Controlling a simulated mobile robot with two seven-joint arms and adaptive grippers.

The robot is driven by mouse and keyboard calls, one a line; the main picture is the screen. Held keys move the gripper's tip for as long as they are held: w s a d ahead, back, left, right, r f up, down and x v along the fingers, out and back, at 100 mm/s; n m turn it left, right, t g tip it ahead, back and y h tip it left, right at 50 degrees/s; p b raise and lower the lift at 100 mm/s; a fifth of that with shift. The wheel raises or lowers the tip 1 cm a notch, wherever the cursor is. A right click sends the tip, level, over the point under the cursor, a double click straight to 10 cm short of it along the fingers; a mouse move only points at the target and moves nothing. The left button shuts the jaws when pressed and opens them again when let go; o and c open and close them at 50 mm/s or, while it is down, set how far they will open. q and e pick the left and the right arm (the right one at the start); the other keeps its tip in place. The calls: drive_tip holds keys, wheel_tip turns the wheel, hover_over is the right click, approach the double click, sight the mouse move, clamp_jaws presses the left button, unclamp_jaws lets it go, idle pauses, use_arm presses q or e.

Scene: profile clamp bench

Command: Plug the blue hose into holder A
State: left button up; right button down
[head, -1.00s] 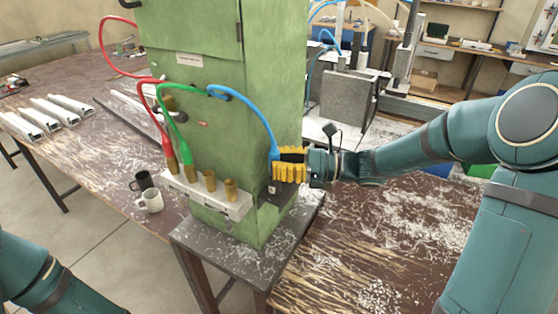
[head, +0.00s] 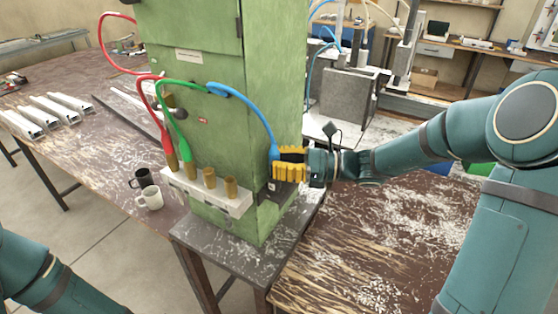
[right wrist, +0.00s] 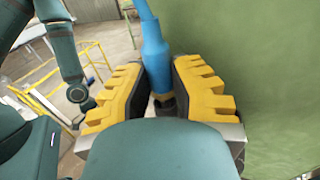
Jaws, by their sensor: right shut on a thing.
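The blue hose (head: 257,115) arcs from the green cabinet's front down to my right gripper (head: 289,165). The gripper's yellow fingers are shut on the hose's blue end, beside the cabinet's right corner. In the right wrist view, the blue end (right wrist: 156,60) sits between the two yellow-and-black fingers (right wrist: 160,95), with a dark tip below it. A white holder bar (head: 206,192) on the cabinet front carries several brass sockets. Red and green hose ends are at the left ones. The two right sockets, (head: 209,178) and (head: 230,188), stand open. No letter A is readable. My left gripper is out of view.
The green cabinet (head: 270,215) fills the middle, close beside my right gripper. A white mug (head: 150,198) and a dark mug (head: 141,178) stand left of the bar. White profiles (head: 60,108) lie further left. The worn table at right (head: 380,240) is mostly clear.

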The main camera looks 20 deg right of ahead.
drive_tip(key=shift+f+b, duration=0.35)
drive_tip(key=shift+f, duration=0.35)
idle(0.7)
drive_tip(key=c, duration=0.9)
unclamp_jaws()
drive_tip(key=shift+d, duration=0.15)
drive_tip(key=p+v, duration=0.2)
drive_tip(key=v, duration=0.6)
drive_tip(key=shift+s+d+p, duration=0.25)
drive_tip(key=shift+d+p, duration=0.05)
drive_tip(key=shift+p, duration=0.05)
idle(0.6)
